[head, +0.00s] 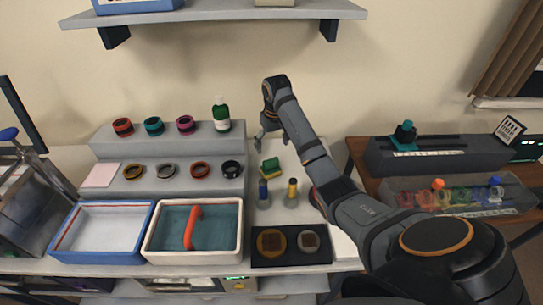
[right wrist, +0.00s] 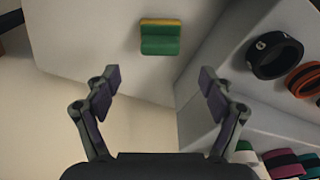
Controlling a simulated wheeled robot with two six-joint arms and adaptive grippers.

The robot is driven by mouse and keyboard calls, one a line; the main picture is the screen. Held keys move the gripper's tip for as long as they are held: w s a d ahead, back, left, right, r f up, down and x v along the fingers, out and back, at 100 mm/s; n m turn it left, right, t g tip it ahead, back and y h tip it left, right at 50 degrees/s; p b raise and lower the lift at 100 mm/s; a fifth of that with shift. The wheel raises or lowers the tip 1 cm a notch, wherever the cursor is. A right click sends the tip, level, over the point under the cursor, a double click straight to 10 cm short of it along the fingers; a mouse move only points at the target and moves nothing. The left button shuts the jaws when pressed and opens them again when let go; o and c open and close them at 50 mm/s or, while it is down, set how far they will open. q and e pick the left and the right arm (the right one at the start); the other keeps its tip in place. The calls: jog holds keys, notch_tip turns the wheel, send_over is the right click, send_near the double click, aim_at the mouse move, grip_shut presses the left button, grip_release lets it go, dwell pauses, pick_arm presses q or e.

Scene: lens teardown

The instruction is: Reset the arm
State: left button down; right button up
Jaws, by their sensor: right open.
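My right arm reaches in from the lower right of the head view. Its gripper (head: 268,128) is over the back of the bench, right of the stepped grey rack. In the right wrist view the right gripper (right wrist: 160,95) has its two fingers wide apart with nothing between them. A green and yellow sponge (right wrist: 160,38) lies on the white bench beyond the fingertips, apart from them. The sponge also shows in the head view (head: 269,168), in front of the gripper. My left gripper is not in view.
The stepped rack (head: 110,146) holds several coloured rings and a green bottle (head: 221,116). A blue-rimmed tray (head: 152,210) and a cream-rimmed tray (head: 240,222) stand in front. A black mat (head: 291,258) bears two discs. A shelf (head: 215,14) hangs above.

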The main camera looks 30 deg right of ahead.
notch_tip(320, 180, up, 2)
jog(key=shift+s+r, duration=0.1)
jog(key=shift+r, duration=0.1)
dwell(0.4)
